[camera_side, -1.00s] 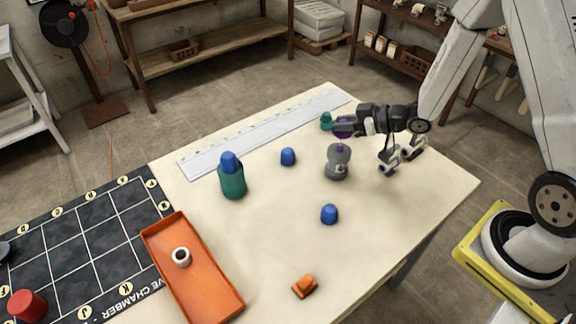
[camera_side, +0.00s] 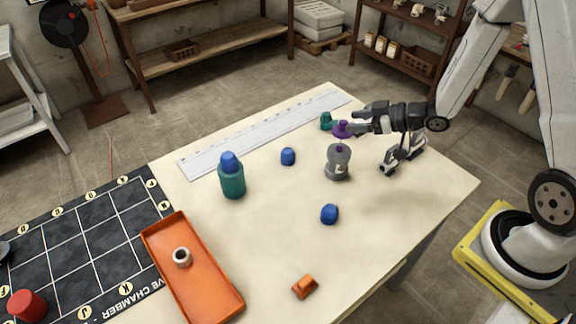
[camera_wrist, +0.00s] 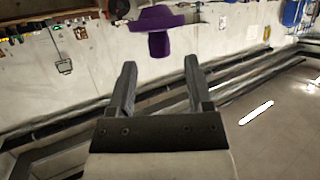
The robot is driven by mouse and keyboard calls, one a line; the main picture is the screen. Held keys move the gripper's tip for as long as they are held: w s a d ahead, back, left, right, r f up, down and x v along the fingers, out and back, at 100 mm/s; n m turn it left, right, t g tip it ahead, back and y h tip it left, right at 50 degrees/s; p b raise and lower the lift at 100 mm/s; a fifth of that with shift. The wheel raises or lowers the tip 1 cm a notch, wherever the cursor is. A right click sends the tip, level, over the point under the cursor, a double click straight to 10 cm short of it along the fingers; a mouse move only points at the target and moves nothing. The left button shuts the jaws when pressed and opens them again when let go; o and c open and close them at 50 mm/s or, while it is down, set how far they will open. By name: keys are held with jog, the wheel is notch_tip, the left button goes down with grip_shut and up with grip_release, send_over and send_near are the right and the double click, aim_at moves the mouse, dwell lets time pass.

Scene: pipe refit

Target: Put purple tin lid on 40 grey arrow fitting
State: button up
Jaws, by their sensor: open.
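The purple lid (camera_side: 342,129) shows just left of my gripper's fingertips in the side view, beside a small teal piece. In the wrist view the purple lid (camera_wrist: 157,28) has a wide brim above a narrower stem, ahead of the fingers and apart from them. I cannot tell what it rests on. My gripper (camera_side: 357,120) is open and empty; its two fingers (camera_wrist: 157,82) are spread in the wrist view. The grey fitting (camera_side: 338,164) stands on the table below and left of my gripper, with a purple spot on top. Its markings are too small to read.
A teal bottle with a blue cap (camera_side: 232,180), two blue caps (camera_side: 288,156) (camera_side: 329,214), an orange piece (camera_side: 305,288) and the small teal piece (camera_side: 326,121) are on the table. A ruler (camera_side: 240,140) lies along the back. An orange tray (camera_side: 165,232) is at left.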

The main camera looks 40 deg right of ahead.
jog(key=v, duration=0.8)
jog(key=shift+s+d, duration=0.15)
jog(key=shift+d, duration=0.05)
dwell(0.5)
jog(key=s+a+m+g+h, duration=0.6)
jog(key=a+g, duration=0.2)
jog(key=g, duration=0.1)
jog(key=shift+s+a+r+h, duration=0.15)
jog(key=shift+a+h, duration=0.15)
dwell(0.4)
